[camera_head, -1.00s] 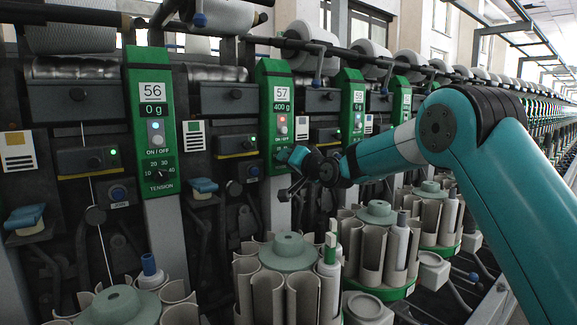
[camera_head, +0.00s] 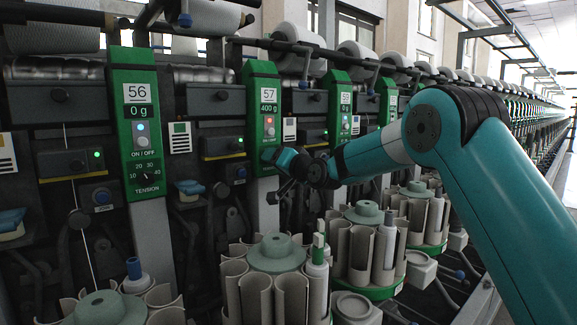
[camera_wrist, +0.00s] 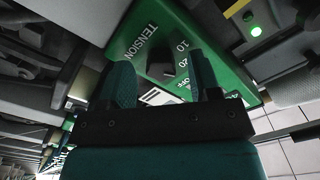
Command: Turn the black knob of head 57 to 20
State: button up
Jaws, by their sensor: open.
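The green panel of head 57 (camera_head: 263,105) reads "57" and "400 g" in the head view. My gripper (camera_head: 276,170) is at the lower part of this panel and hides its dial there. In the wrist view, the black knob (camera_wrist: 168,73) shows on the green dial face, by the marks 10 and 20 and the word TENSION. My open gripper (camera_wrist: 162,75) has one teal finger on each side of the knob. I cannot tell whether either finger touches it. The knob's pointer cannot be read clearly.
Head 56's panel (camera_head: 138,125) stands to the left, with its own tension knob (camera_head: 144,176). Another green panel (camera_head: 340,110) stands to the right. Round bobbin holders with tubes, such as the one with a pale green top (camera_head: 277,252), stand below the heads.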

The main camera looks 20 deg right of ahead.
jog(key=b+v, duration=0.2)
jog(key=v, duration=1.5)
jog(key=shift+s, duration=0.1)
